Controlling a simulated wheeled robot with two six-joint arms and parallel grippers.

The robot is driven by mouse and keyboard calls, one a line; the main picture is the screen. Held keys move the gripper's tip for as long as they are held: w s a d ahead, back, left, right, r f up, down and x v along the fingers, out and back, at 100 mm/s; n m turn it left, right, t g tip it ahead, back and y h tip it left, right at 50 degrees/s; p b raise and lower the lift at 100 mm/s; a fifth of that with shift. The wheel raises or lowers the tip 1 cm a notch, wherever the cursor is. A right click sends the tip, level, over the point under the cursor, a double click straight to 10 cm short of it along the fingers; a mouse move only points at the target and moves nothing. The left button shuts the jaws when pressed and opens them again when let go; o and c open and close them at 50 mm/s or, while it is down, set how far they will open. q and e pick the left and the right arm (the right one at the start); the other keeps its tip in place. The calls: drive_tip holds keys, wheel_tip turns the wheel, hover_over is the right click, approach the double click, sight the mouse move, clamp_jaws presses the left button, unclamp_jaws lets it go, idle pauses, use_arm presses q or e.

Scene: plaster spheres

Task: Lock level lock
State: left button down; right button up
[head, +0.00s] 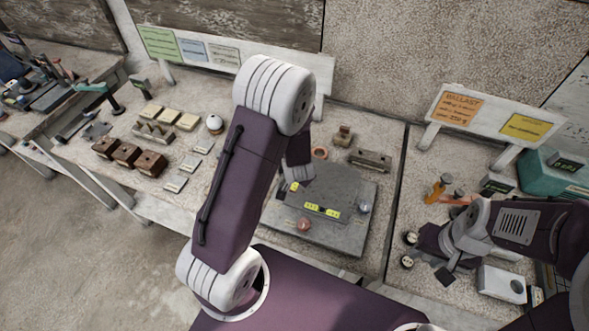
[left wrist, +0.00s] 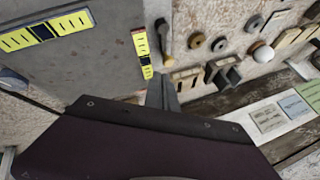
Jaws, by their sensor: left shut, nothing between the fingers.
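A grey square plate (head: 335,190) lies on the bench. Along its front is a yellow bubble level (head: 322,211), and a second yellow level (head: 295,187) sits at its left edge. Both levels show in the left wrist view, the long one (left wrist: 45,30) at top left and the short one (left wrist: 142,50) near the middle. A reddish knob (head: 304,225) and a pale knob (head: 364,206) stand by the plate's edges. My left gripper (left wrist: 161,82) is shut and empty near the short level; a dark-topped post (left wrist: 163,35) stands beyond it. My right gripper (head: 444,275) is right of the plate, its fingers unclear.
My left arm hides part of the plate's left side. Brown blocks (head: 150,163) and pale blocks (head: 187,122) stand at left, with a white ball (head: 214,123). A grooved grey block (head: 370,159) is behind the plate. An orange item (head: 437,190) and a teal case (head: 550,170) are at right.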

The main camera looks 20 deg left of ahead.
use_arm(q)
drive_tip(key=x, duration=0.8)
drive_tip(key=shift+s, duration=0.1)
drive_tip(key=shift+r, duration=0.1)
drive_tip(key=shift+r+p, duration=0.1)
drive_tip(key=shift+p, duration=0.35)
drive_tip(key=shift+a+n, duration=0.1)
drive_tip(key=shift+n, duration=0.3)
drive_tip(key=shift+y+p, duration=0.3)
